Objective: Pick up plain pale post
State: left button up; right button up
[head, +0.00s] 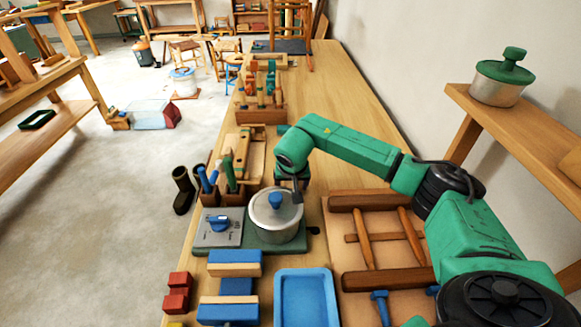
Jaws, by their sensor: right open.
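My right gripper (297,193) hangs from the green arm over the bench, just above and beside the right rim of the lidded metal pot (272,222). Its fingers point down and are open, with nothing seen between them. A pale wooden post-like piece (241,152) stands among wooden parts on the bench, left of and beyond the gripper, apart from it. It is small in the picture, and I cannot tell for certain that it is the plain pale post. My left gripper is not in view.
A block with blue and green handles (222,190) stands left of the pot. Blue and wooden blocks (235,263), a blue tray (305,298) and a brown wooden frame (382,240) fill the near bench. The bench's far right side (345,85) is clear.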

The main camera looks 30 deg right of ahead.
grip_shut()
jog(key=shift+r, duration=0.15)
jog(key=shift+w+r, duration=0.1)
jog(key=shift+r, duration=0.2)
notch_tip(320, 180, up, 19)
jog(key=b, duration=0.2)
